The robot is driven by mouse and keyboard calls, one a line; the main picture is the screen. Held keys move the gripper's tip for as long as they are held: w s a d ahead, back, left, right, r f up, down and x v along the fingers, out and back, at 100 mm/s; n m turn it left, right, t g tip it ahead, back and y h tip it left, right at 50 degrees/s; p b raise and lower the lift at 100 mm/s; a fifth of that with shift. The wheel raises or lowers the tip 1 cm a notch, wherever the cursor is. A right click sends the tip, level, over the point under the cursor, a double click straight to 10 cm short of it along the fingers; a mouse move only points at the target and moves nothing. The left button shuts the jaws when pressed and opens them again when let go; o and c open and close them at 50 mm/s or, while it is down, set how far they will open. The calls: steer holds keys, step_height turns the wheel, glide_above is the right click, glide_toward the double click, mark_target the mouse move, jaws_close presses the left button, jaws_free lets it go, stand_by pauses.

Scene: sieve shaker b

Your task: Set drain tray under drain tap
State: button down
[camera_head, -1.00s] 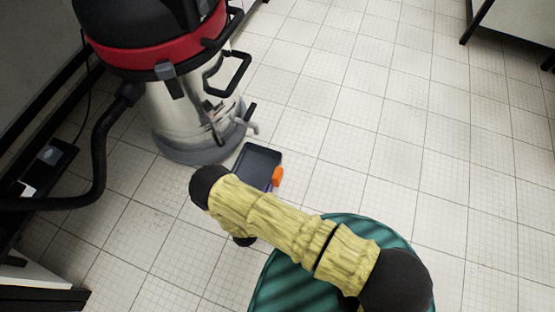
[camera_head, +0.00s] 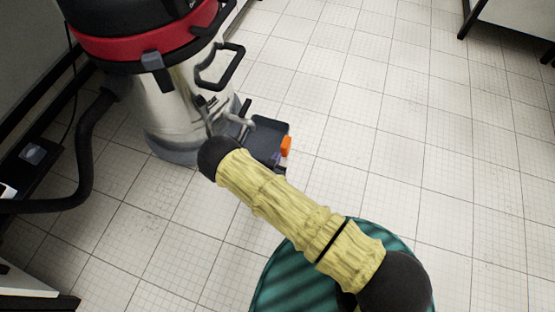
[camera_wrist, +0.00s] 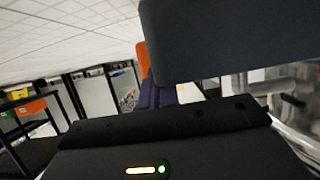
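The drain tray (camera_head: 268,132) is a shallow dark blue-grey tray, beside the steel drum of a wet vacuum. The drain tap (camera_head: 240,120) is a grey bent spout low on the drum; its end overlaps the tray's left side in the head view. I cannot tell their height gap. My gripper (camera_head: 282,155), with orange and purple finger parts, is at the tray's near right edge and appears shut on it; my arm hides part of this. In the wrist view, the tray (camera_wrist: 235,40) fills the upper right, against the finger parts (camera_wrist: 150,85).
The vacuum (camera_head: 165,100) has a red band, a black handle (camera_head: 222,66) and a black hose (camera_head: 88,150) at left. A dark rack stands along the left wall. The tiled floor (camera_head: 340,110) to the right is clear. A table stands at top right.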

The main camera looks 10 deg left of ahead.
steer(key=f+b, duration=0.1)
steer(key=w+f+b, duration=0.1)
steer(key=shift+w+f+b, duration=0.2)
steer(key=shift+f+b, duration=0.05)
steer(key=shift+b, duration=0.15)
steer(key=shift+f+b, duration=0.4)
steer(key=shift+f, duration=0.15)
steer(key=shift+f, duration=0.1)
steer(key=c, duration=1.6)
jaws_free()
steer(key=shift+c, duration=0.2)
